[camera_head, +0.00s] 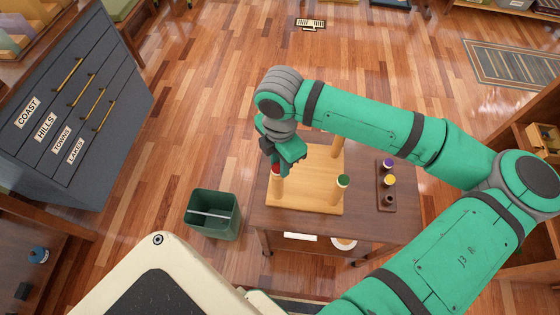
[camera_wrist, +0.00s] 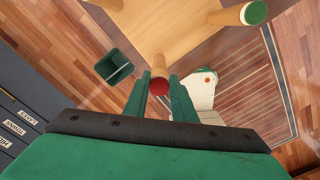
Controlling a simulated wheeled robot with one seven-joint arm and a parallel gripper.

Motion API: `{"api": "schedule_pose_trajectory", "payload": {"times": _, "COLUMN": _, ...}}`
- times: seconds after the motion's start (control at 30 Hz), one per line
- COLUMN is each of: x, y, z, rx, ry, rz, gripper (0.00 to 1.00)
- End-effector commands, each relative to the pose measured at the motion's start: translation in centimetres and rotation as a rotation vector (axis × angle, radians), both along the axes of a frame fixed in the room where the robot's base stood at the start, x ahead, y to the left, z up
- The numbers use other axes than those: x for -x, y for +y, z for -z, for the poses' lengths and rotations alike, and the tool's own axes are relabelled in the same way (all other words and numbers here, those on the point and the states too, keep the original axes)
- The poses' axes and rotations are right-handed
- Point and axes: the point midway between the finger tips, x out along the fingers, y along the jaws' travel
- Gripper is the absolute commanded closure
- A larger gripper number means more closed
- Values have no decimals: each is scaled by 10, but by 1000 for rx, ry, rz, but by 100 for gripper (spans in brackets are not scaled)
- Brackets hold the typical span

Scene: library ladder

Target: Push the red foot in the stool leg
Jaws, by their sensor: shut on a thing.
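The wooden stool (camera_head: 308,190) lies upside down on a brown table, its legs pointing up. My gripper (camera_head: 276,165) is over the near-left leg (camera_head: 277,188), shut on the red foot (camera_head: 275,169). In the wrist view the red foot (camera_wrist: 159,87) sits between my two fingers (camera_wrist: 159,81), in line with the end of the leg (camera_wrist: 159,66). The foot meets the leg's end or is very close to it; I cannot tell how deep it sits. Another leg carries a green foot (camera_head: 343,181). A further leg (camera_head: 337,146) stands behind, its top partly hidden by my arm.
A dark rack (camera_head: 379,198) on the table's right holds a purple foot (camera_head: 388,163) and a yellow foot (camera_head: 390,180). A green bin (camera_head: 212,213) stands on the floor left of the table (camera_head: 360,225). A grey drawer cabinet (camera_head: 85,105) is at far left.

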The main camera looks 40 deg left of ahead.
Motion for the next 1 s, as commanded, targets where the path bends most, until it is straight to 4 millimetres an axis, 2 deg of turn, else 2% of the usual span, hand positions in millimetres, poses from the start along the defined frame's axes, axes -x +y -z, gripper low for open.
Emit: {"api": "schedule_pose_trajectory", "payload": {"times": 1.0, "x": 0, "y": 0, "z": 8, "rx": 0, "ry": -1, "rz": 0, "gripper": 97}}
